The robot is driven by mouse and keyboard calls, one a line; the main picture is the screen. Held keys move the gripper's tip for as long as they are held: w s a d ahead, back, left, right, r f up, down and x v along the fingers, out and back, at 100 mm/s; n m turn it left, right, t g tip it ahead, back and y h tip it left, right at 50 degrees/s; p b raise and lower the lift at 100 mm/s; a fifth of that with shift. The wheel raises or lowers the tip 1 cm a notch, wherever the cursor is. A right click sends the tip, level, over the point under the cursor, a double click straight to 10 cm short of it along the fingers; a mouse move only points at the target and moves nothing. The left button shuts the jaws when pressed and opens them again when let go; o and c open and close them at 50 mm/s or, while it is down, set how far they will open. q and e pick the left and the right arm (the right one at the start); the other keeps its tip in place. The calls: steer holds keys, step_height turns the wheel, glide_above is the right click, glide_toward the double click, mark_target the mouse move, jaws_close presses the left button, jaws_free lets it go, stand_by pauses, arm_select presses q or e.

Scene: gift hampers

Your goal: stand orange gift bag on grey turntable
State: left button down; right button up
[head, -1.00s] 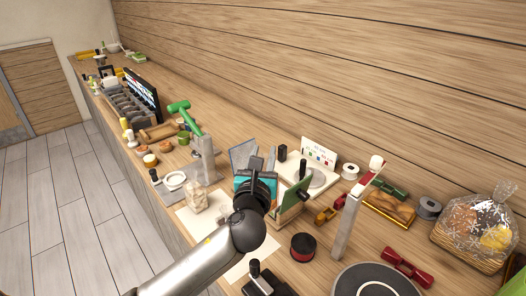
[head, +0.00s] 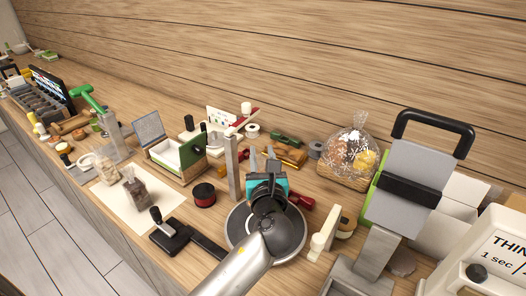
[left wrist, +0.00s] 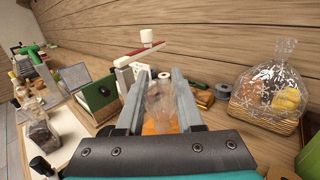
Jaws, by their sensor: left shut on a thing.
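In the head view the gripper and my arm hide the bag and the middle of the turntable. The gap between bag and turntable cannot be seen. My right gripper is not in view.
A grey post (head: 232,168) stands behind and left of the turntable, and a cream-handled tool (head: 324,232) is close on its right. A red-and-black spool (head: 204,195) and a black stand (head: 172,234) are to its left. A wrapped basket (head: 350,160) is behind.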

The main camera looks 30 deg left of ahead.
arm_select(q)
steer(key=shift+d+f, duration=0.1)
steer(key=shift+d, duration=0.35)
steer(key=shift+a, duration=0.1)
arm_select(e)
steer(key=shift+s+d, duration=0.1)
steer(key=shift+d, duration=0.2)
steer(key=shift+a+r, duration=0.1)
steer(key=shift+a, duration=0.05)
arm_select(q)
steer(key=shift+p, duration=0.3)
steer(key=shift+f, duration=0.15)
steer(key=shift+f+b, duration=1.75)
steer(key=shift+f, duration=1.1)
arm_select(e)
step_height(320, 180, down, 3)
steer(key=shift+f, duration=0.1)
arm_select(q)
steer(key=shift+f, duration=1)
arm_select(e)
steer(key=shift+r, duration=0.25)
